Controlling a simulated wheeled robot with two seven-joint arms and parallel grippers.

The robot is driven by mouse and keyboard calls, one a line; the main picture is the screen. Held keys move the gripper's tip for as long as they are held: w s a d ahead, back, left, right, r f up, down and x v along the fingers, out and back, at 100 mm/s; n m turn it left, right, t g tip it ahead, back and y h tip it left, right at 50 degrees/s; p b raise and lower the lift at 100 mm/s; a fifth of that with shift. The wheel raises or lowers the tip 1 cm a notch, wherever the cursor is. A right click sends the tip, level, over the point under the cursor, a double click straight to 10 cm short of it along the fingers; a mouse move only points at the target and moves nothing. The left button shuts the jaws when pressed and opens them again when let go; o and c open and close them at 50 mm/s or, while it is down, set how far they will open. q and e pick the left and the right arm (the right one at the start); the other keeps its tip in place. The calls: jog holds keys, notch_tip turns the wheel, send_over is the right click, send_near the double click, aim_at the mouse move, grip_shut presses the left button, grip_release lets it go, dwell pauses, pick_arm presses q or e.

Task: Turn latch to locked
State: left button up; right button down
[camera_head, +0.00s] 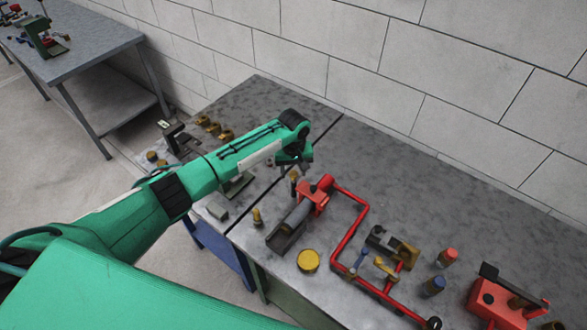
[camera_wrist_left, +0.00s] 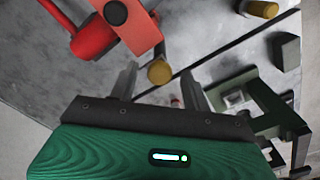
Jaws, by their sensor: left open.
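My left gripper (camera_head: 294,160) points down over the bench, left of the red pump block (camera_head: 313,196). In the left wrist view the two fingers (camera_wrist_left: 160,74) are apart. A small post with a round brass end (camera_wrist_left: 159,71) shows between them, beside the red block (camera_wrist_left: 125,22). I cannot tell whether the fingers touch it. The same small post (camera_head: 294,185) stands just below the gripper in the head view. No part is clearly marked as the latch, and I cannot read a locked position. My right gripper is not in view.
A red pipe (camera_head: 359,212) runs right from the red block. A grey cylinder in a cradle (camera_head: 291,226), a yellow round cap (camera_head: 308,261) and a brass-and-dark valve (camera_head: 392,247) stand nearby. A red box (camera_head: 497,304) is at the right.

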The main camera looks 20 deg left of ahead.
pick_arm(q)
jog(key=c, duration=1)
jog(key=shift+m, duration=0.4)
jog(key=m+p, duration=0.1)
jog(key=m, duration=0.1)
jog(key=shift+m, duration=0.4)
jog(key=m, duration=0.9)
jog(key=shift+m, duration=2.6)
